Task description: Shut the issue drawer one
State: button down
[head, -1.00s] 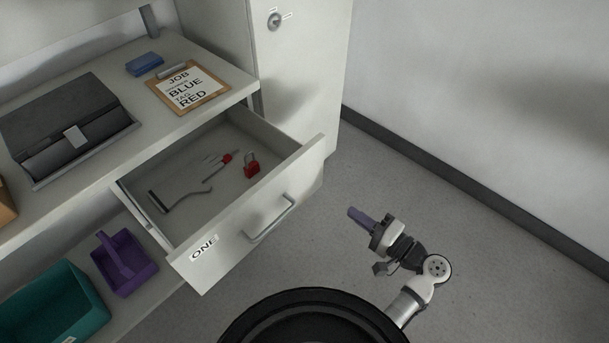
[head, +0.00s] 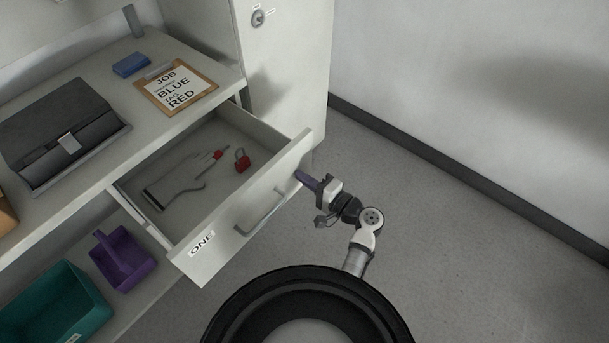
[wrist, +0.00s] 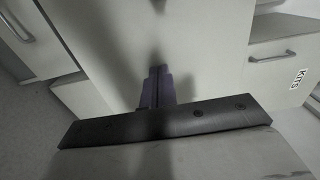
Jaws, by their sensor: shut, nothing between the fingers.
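The issue drawer, labelled ONE (head: 222,226), stands pulled out from the pale cabinet in the head view, with a bar handle (head: 262,212) on its front. Inside lie a grey glove (head: 180,183), a red-ended tool (head: 216,155) and a red padlock (head: 242,160). My gripper (head: 300,176) is shut and empty, its purple fingers pointing at the drawer front near the handle's right end. I cannot tell whether the tips touch it. In the wrist view the fingers (wrist: 157,88) are together before a pale panel.
On the counter above are a clipboard (head: 175,88), a blue block (head: 131,64) and a dark case (head: 60,130). Purple (head: 125,262) and teal (head: 60,305) bins stand below left. A drawer labelled KITS (wrist: 285,62) shows in the wrist view. Floor right of my arm is clear.

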jog(key=shift+w+a, duration=0.1)
dwell(0.3)
jog(key=b+x, duration=0.8)
jog(key=x, duration=1.7)
jog(key=shift+w+a+b, duration=0.2)
jog(key=shift+b, duration=0.15)
jog(key=shift+w+a, duration=0.35)
jog(key=shift+a, duration=0.05)
jog(key=shift+w+a+r, duration=0.1)
jog(key=shift+r, duration=0.15)
jog(key=shift+a+r, duration=0.1)
